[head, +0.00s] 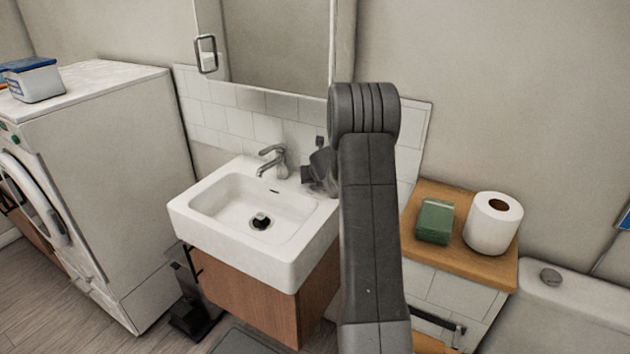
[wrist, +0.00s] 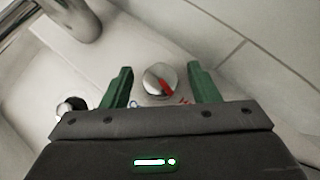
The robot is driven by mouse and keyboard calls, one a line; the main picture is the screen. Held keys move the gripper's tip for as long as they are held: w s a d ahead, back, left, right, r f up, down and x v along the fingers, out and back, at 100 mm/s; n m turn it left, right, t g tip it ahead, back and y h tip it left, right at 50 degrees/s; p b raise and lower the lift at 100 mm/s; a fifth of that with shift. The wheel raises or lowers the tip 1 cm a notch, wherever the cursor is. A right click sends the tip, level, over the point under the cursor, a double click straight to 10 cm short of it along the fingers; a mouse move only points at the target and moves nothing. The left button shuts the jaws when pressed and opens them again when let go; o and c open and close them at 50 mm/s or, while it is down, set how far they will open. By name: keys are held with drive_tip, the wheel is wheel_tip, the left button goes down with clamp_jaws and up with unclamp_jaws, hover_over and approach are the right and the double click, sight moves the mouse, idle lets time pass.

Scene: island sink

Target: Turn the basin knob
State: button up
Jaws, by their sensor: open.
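The basin knob (wrist: 159,79) is a small round pale knob with a red pointer, on the basin's back ledge in the wrist view. Small blue and red marks show beside its base. My gripper (wrist: 160,70) is open, with one green finger on each side of the knob and a visible gap on both sides. In the head view my gripper (head: 318,168) is at the back right of the white basin (head: 190,206), partly behind my arm. The knob is hidden there. The grey faucet (head: 271,160) stands left of my gripper; it also shows in the wrist view (wrist: 82,20).
The tiled wall (head: 230,120) is close behind the basin, under a mirror cabinet (head: 275,45). A washing machine (head: 110,170) stands left. A wooden-topped unit (head: 425,195) right of my arm holds a green block (head: 434,221) and a paper roll (head: 492,225).

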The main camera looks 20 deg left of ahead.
drive_tip(key=shift+w+a+f, duration=0.1)
drive_tip(key=shift+w+f, duration=0.05)
drive_tip(key=shift+f, duration=0.05)
drive_tip(key=c, duration=1)
